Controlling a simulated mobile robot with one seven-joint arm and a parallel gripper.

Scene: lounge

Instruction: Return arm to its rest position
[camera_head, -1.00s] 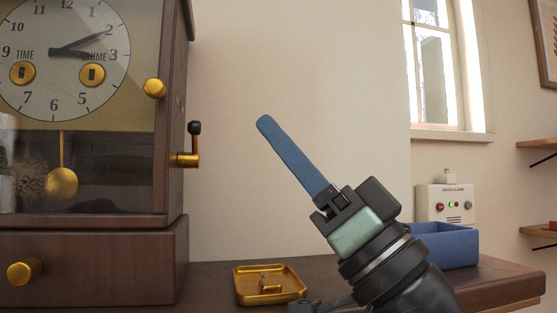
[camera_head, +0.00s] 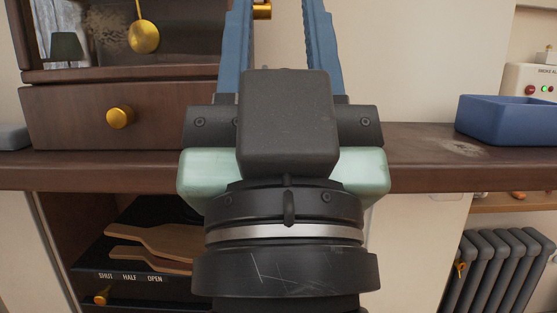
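My gripper (camera_head: 278,25) is in the middle of the camera_head view, large and close, with its two blue fingers pointing up. The fingers stand well apart with nothing visible held between them. Their tips reach the top edge of the picture. My gripper and wrist cover the middle of the dark wooden shelf (camera_head: 425,150).
The clock cabinet with a brass-knobbed drawer (camera_head: 65,117) stands on the shelf at left. A blue bin (camera_head: 505,120) is at right. Below are an open cubby with wooden paddles (camera_head: 150,240) and a grey radiator (camera_head: 500,265).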

